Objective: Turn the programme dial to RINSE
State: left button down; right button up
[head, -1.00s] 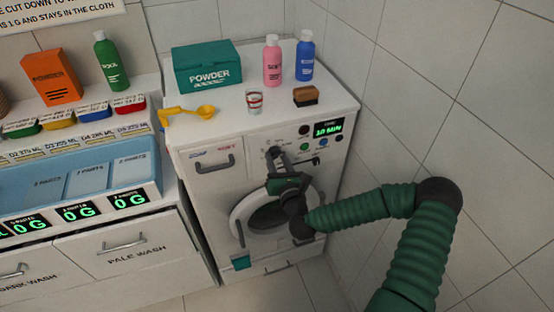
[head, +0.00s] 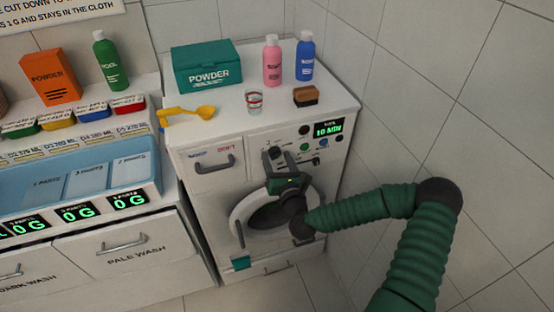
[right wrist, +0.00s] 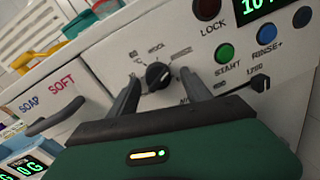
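The programme dial (right wrist: 158,75) is a round black knob on the washing machine's white front panel; in the head view (head: 276,147) it is small. A word above it looks like WOOL; the other position labels are blurred or covered, and I cannot read RINSE there. My right gripper (right wrist: 162,80) is open, its two dark fingers either side of the dial in the wrist view. I cannot tell whether they touch it. In the head view the right gripper (head: 282,158) is in front of the panel, above the round door. My left gripper is not in view.
The panel has a LOCK button (right wrist: 213,9), START (right wrist: 225,54), RINSE+ (right wrist: 267,34), a slider (right wrist: 260,83) and a display (head: 328,129) reading 10 MIN. The detergent drawer handle (head: 214,163) is to the left. A powder box (head: 207,68) and bottles stand on top. The tiled wall is close on the right.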

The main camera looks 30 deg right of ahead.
jog(key=shift+s, duration=0.1)
jog(key=p+v, duration=0.8)
jog(key=v, duration=0.8)
jog(key=shift+s+a, duration=0.15)
jog(key=shift+s, duration=0.15)
jog(key=shift+f, duration=0.1)
